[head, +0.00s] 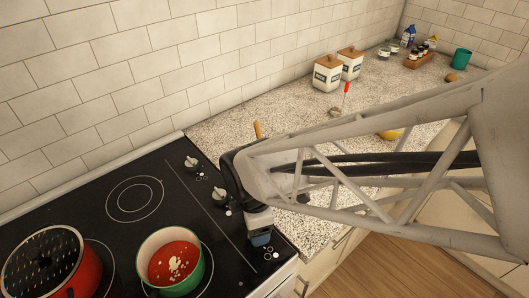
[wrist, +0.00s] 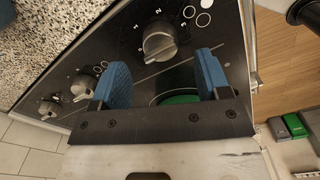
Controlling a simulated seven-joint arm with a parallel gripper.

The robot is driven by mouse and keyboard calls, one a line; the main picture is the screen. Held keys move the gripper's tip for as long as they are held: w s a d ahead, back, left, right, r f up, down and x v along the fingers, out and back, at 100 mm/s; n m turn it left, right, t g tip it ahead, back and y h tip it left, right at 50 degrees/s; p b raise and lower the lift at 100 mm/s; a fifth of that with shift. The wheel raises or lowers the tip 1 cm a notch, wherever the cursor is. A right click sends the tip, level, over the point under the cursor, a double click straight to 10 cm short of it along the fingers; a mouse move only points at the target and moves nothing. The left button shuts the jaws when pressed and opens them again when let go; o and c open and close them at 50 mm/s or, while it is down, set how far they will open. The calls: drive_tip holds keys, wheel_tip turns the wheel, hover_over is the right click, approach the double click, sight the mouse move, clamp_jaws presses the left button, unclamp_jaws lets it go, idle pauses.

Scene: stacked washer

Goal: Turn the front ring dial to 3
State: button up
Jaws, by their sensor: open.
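The front ring dial (wrist: 160,41) is a round silver knob with a raised grip bar, on the black stove top near its front edge. Small numbers are printed around it; its exact setting is hard to read. My gripper (wrist: 162,78) is open, with blue finger pads spread wider than the dial. The dial appears beyond the fingertips, between their lines, with nothing visibly gripped. In the head view my gripper (head: 261,238) is over the stove's front right corner, and the front dial is hidden behind it.
Two similar dials, a middle one (head: 219,195) and a rear one (head: 191,162), run back from it. A green pot of red soup (head: 174,262) and a red pot (head: 55,268) stand left on the stove. Speckled counter (head: 260,112) lies right, holding canisters (head: 327,75).

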drive_tip(key=shift+f, duration=2.15)
drive_tip(key=c, duration=0.9)
